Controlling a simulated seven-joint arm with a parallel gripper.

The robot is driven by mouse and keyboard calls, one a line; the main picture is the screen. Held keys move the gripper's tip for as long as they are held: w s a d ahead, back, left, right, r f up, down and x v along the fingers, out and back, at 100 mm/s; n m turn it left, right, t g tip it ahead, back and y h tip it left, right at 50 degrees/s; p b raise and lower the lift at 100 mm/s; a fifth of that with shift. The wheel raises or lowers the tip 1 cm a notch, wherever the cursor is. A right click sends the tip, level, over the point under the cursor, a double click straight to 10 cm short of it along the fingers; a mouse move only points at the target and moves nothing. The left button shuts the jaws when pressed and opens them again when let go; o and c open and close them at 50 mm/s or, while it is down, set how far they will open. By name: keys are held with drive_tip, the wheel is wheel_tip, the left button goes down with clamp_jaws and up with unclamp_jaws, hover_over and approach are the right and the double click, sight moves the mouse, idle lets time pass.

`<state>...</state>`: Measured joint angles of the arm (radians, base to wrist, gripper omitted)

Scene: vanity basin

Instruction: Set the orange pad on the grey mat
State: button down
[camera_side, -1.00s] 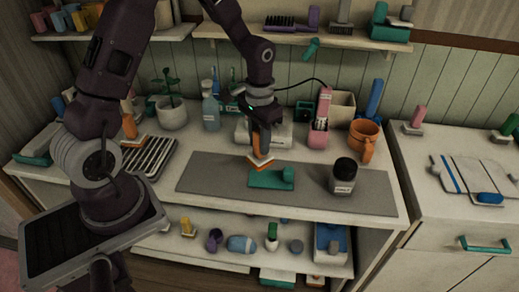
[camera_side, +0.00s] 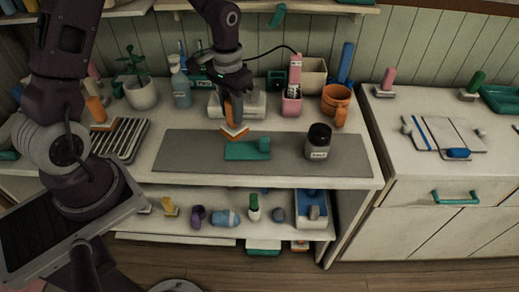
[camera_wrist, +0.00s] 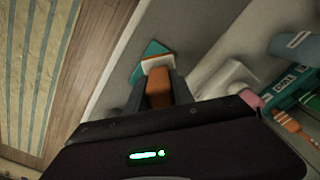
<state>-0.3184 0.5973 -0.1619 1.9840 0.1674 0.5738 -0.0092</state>
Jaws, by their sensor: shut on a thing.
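The orange pad (camera_side: 235,132) has a pale layer and an upright orange handle (camera_wrist: 158,88). My gripper (camera_side: 233,118) is shut on this handle; it also shows in the wrist view (camera_wrist: 157,90). The pad is tilted, near the back edge of the grey mat (camera_side: 185,152) and just behind the teal pad (camera_side: 245,151). I cannot tell whether it touches the mat. The teal pad lies on the mat and shows partly beyond the held pad in the wrist view (camera_wrist: 150,50). My fingers hide part of the handle.
A dark-capped jar (camera_side: 318,144) stands on the mat's right part. A white dish (camera_side: 255,106) is behind the gripper. A pink holder (camera_side: 292,103) and orange mug (camera_side: 336,100) stand at the back right. A ribbed rack (camera_side: 120,140) is at left. The mat's left part is clear.

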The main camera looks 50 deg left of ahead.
drive_tip(key=s+a, duration=1.1)
drive_tip(key=s, duration=0.1)
drive_tip(key=shift+f, duration=0.15)
drive_tip(key=shift+f, duration=3.05)
drive_tip(key=shift+f, duration=0.45)
drive_tip(key=c, duration=1)
unclamp_jaws()
